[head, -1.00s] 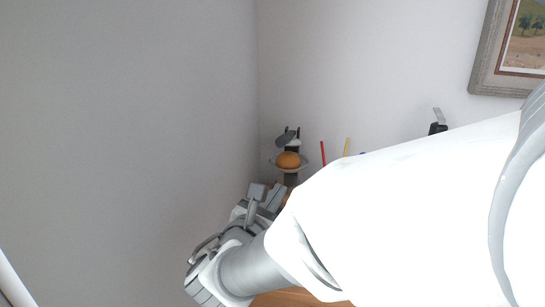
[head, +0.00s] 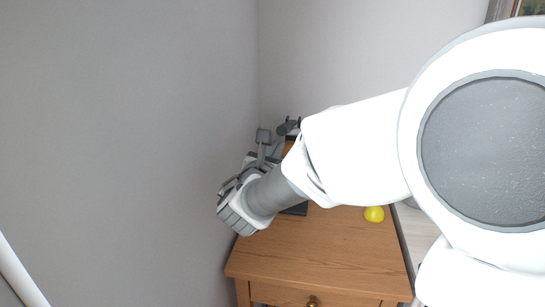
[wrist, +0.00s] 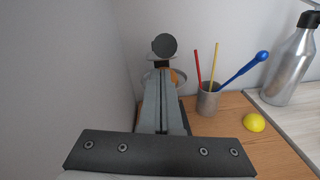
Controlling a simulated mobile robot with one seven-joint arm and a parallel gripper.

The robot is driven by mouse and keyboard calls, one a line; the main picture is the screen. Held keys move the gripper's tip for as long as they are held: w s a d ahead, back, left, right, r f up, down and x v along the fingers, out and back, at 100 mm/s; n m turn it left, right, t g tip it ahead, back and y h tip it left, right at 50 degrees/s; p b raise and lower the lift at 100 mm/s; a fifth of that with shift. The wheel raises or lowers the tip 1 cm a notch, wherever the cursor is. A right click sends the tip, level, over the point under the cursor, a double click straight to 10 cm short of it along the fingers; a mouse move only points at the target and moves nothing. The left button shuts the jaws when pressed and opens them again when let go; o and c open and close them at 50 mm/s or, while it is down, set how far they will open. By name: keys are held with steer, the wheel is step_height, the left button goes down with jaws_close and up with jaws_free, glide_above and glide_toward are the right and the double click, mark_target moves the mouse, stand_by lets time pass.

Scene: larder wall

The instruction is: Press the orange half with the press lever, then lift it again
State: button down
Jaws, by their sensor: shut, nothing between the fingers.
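The press stands in the corner on the wooden cabinet, mostly behind my arm in the head view. Its grey press lever (head: 289,127) shows above my arm there. In the wrist view, the lever's round grey head (wrist: 164,45) stands raised above the pale press ring. Part of the orange half (wrist: 174,77) shows in the ring; my fingers hide the rest. My gripper (wrist: 163,73) is shut and empty, its fingers pointing at the press, below the lever's head in the picture. In the head view my gripper (head: 264,137) is left of the press. I cannot tell whether it touches it.
A yellow lemon-like piece (wrist: 254,122) lies on the wooden cabinet top (head: 310,250). A grey cup (wrist: 208,98) holds a red stick, a yellow stick and a blue-ended tool. A metal bottle (wrist: 290,65) stands far right. The left wall is close; the front top is clear.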

steer(key=shift+w+d+r, duration=0.1)
steer(key=shift+w+r, duration=0.05)
steer(key=shift+r, duration=0.25)
steer(key=shift+r, duration=0.1)
